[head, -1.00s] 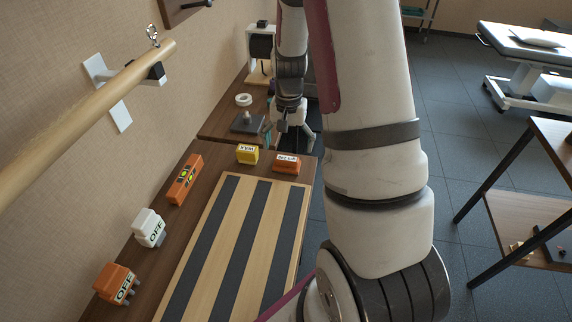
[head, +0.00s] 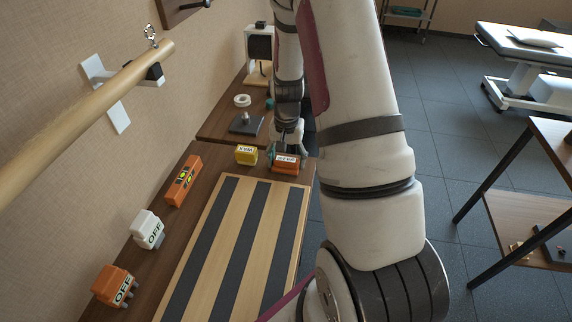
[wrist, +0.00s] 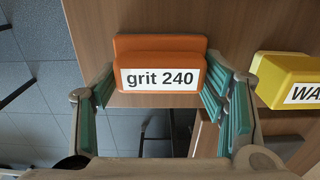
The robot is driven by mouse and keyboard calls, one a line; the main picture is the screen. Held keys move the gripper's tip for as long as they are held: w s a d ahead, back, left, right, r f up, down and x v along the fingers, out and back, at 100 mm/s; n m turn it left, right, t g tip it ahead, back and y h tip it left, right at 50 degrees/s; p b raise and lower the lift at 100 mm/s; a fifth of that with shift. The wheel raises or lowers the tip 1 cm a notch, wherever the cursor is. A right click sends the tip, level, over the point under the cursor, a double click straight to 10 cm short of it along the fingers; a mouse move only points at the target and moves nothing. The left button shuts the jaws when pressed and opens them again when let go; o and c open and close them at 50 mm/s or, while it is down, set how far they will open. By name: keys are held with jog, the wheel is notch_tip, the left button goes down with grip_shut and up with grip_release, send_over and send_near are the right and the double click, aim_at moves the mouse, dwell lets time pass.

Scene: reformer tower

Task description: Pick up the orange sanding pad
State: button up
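The orange sanding pad (head: 286,164) lies at the far right end of the wooden board's table, with a white label on it. In the wrist view the pad (wrist: 160,72) sits upright in the middle, and its label reads "grit 240". My gripper (wrist: 163,97) is open, with teal-lined fingers on the left and right of the pad. A gap shows on the left; the right finger appears very close to the pad's edge, and contact cannot be told. In the head view my gripper (head: 289,152) is at the pad, partly hidden by my arm.
A yellow block (head: 246,155) labelled "WAX" stands just left of the pad; it also shows in the wrist view (wrist: 290,80). The striped board (head: 236,240) lies in front. An orange level-like block (head: 184,181) and two "OFF" blocks line the wall side.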

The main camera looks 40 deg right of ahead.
aim_at(289, 159)
jog(key=c, duration=0.4)
jog(key=shift+o, duration=0.2)
jog(key=shift+r, duration=0.55)
jog(key=r, duration=0.1)
jog(key=s+r, duration=0.1)
jog(key=shift+r, duration=0.35)
jog(key=s+a+r, duration=0.1)
jog(key=s, duration=1.4)
jog(key=shift+r, duration=0.15)
jog(key=shift+a, duration=0.1)
